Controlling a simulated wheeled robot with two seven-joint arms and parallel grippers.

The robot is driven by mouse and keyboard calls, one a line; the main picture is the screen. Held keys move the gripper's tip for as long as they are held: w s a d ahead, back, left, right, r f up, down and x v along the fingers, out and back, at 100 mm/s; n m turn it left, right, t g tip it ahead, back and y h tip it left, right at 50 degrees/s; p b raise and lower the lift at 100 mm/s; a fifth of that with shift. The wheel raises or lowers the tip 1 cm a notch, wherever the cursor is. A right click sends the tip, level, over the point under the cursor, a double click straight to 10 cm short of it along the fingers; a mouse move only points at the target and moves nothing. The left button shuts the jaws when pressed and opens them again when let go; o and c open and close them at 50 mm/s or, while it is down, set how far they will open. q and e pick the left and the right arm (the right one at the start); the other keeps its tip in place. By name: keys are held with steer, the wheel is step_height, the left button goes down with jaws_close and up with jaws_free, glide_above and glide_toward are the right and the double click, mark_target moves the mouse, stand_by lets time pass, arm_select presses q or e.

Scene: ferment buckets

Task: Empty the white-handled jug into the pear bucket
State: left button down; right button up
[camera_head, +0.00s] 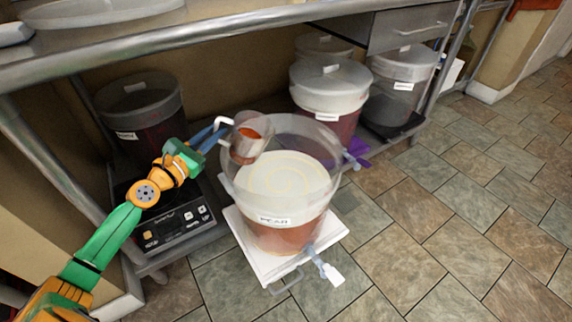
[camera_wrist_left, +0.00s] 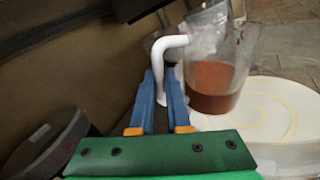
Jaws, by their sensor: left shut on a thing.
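The clear jug (camera_head: 252,140) holds reddish-brown liquid. It is above the back-left part of the pear bucket and looks tilted a little in the head view. My left gripper (camera_head: 219,132) is shut on its white handle (camera_head: 226,121); in the left wrist view, the fingers (camera_wrist_left: 160,95) close on the handle's lower part, with liquid low in the jug (camera_wrist_left: 214,85). The open, see-through pear bucket (camera_head: 262,221), labelled PEAR, holds reddish liquid with a pale swirled top (camera_head: 275,180). No stream shows between jug and bucket. My right gripper is out of view.
The pear bucket stands on a white board (camera_head: 252,256), its tap (camera_head: 324,266) facing front. A black scale (camera_head: 175,227) is to the left. Lidded buckets (camera_head: 327,97) stand behind under the steel table (camera_head: 200,32). Tiled floor on the right is clear.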

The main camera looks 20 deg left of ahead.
mark_target(233, 138)
arm_select(q)
steer(key=d+h, duration=0.1)
steer(key=s+d+h+b, duration=0.1)
steer(key=d+h, duration=0.1)
steer(key=d+g+h+b, duration=0.1)
steer(key=d, duration=0.1)
steer(key=shift+s+h, duration=0.25)
steer(key=shift+h, duration=0.15)
steer(key=shift+s+d+r+h, duration=0.2)
steer(key=shift+d+h, duration=0.25)
steer(key=shift+h, duration=0.05)
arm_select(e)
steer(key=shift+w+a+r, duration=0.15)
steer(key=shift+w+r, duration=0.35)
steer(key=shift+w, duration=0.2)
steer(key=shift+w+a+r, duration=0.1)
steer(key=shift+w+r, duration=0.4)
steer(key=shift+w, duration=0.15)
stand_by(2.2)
